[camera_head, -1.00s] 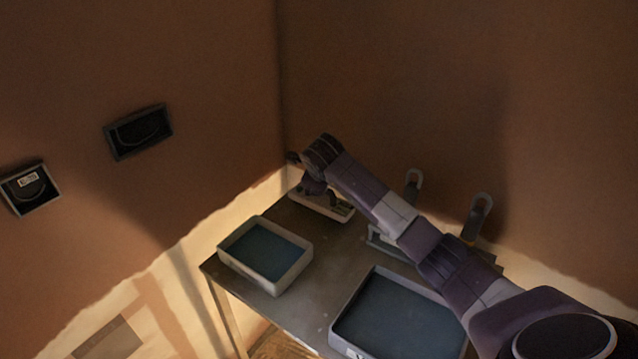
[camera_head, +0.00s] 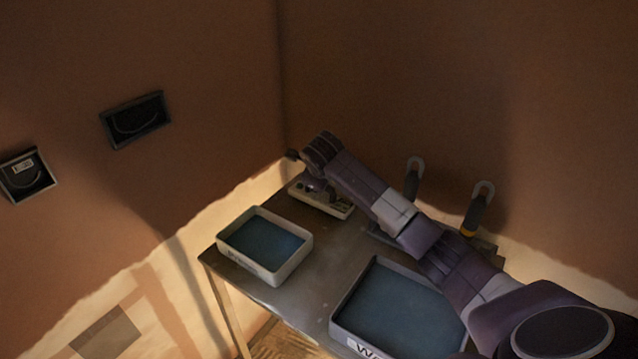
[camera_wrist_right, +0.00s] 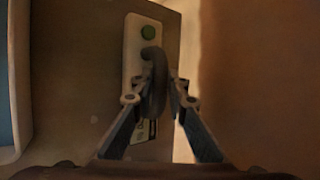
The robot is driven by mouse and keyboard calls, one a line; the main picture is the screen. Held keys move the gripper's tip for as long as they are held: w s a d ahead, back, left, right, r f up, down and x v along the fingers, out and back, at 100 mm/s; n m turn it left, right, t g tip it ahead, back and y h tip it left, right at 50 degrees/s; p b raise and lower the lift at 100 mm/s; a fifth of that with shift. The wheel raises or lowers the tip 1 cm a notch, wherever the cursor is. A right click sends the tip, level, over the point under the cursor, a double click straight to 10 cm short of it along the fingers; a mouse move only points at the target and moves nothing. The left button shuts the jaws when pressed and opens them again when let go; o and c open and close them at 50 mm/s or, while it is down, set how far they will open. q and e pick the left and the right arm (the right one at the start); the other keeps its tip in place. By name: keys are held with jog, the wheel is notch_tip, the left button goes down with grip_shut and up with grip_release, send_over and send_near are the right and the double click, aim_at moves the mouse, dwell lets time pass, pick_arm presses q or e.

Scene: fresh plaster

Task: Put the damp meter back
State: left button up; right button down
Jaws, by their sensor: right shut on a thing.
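My right gripper (camera_head: 318,188) is at the back corner of the table, above a long cream holder (camera_head: 341,209). In the right wrist view the gripper (camera_wrist_right: 158,92) is shut on a dark piece with a hooked top (camera_wrist_right: 155,70), which I take to be the damp meter. The cream holder (camera_wrist_right: 133,55) with a green dot lies beneath it. I cannot tell whether the held piece touches the holder or is seated in it; the arm and fingers hide its lower part. My left gripper is not in view.
Two looped-handle tools, one plain dark (camera_head: 412,182) and one with a yellow band (camera_head: 477,212), stand to the right behind my arm. A small tray (camera_head: 292,270) and a larger labelled tray (camera_head: 345,335) stand on the table (camera_head: 318,262). Walls close in behind the corner.

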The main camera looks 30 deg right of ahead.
jog(key=c, duration=1.8)
grip_release()
jog(key=shift+r, duration=0.1)
jog(key=shift+p+v, duration=0.8)
jog(key=shift+v, duration=0.1)
jog(key=shift+p+v, duration=1.95)
jog(key=shift+v, duration=1.1)
